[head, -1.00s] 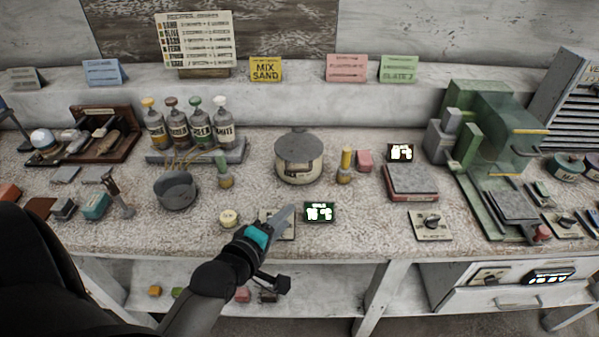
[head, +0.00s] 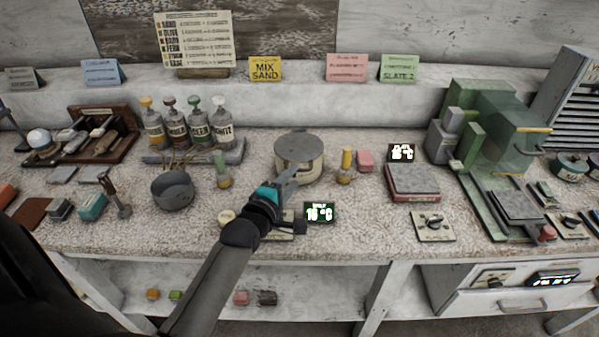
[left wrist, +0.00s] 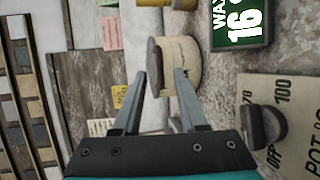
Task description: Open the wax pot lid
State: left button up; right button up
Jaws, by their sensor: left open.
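The wax pot (head: 300,172) is a cream round pot with a flat grey lid (head: 299,146) on top, standing mid-bench. The lid looks closed. In the left wrist view the pot (left wrist: 184,66) shows sideways, with its lid (left wrist: 154,66) facing left. My left gripper (head: 292,177) is in front of the pot in the head view and hides part of its lower front. My right gripper is not in view.
A temperature display (head: 319,213) and a dial plate (left wrist: 285,125) lie in front of the pot. A yellow-topped tool (head: 345,166) stands close on its right, a green-handled one (head: 222,170) on its left. A grey bowl (head: 172,191) and several bottles are further left.

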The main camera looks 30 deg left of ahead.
aim_at(299, 170)
pick_arm(q)
jog(key=shift+b+x, duration=0.55)
jog(key=shift+x, duration=2.1)
jog(key=shift+c, duration=0.4)
grip_shut()
jog(key=shift+s+d+f, duration=0.1)
jog(key=shift+f, duration=0.2)
